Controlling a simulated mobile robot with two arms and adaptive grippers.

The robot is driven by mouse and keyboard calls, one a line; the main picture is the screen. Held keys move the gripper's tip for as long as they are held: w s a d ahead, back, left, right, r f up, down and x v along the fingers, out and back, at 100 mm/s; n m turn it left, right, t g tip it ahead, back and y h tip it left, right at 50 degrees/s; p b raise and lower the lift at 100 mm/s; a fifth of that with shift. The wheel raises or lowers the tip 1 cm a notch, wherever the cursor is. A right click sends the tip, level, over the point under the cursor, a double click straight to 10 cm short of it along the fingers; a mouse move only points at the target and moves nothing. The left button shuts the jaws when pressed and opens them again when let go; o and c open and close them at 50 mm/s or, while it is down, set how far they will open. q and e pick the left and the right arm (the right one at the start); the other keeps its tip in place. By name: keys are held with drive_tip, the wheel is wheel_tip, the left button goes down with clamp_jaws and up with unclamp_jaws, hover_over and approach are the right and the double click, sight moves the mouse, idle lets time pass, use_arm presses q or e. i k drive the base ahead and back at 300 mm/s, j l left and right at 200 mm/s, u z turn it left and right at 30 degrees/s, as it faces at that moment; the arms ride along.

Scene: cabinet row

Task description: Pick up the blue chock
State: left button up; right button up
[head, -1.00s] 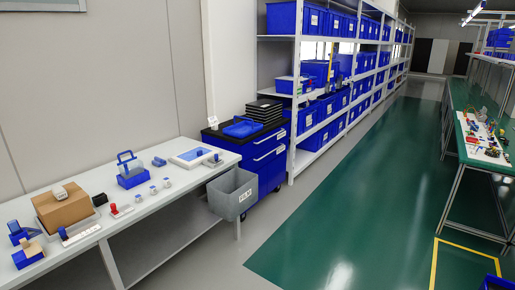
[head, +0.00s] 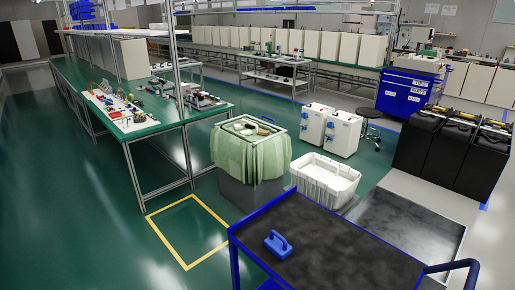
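A small blue block with a loop handle (head: 277,244) lies on the black top of a blue-framed cart (head: 340,250) at the bottom of the head view. It is the only loose blue piece on that cart and looks like the blue chock. It sits near the cart's left side, with bare black surface around it. Neither of my grippers is in view.
Behind the cart stand a bin with a green liner (head: 250,150) and a white tub (head: 325,178). A green workbench (head: 150,128) with small parts is at left. Black cabinets (head: 455,150) stand at right. Green floor at left is open.

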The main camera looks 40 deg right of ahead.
sight(276, 243)
drive_tip(key=i+z, duration=0.25)
drive_tip(key=z, duration=0.2)
drive_tip(key=i+j+z, duration=0.25)
drive_tip(key=z, duration=0.2)
drive_tip(key=i+j+z, duration=0.2)
drive_tip(key=z, duration=0.25)
drive_tip(key=i+j+z, duration=0.2)
drive_tip(key=j+z, duration=0.25)
drive_tip(key=i+j+z, duration=0.1)
drive_tip(key=j+z, duration=0.15)
drive_tip(key=z, duration=0.2)
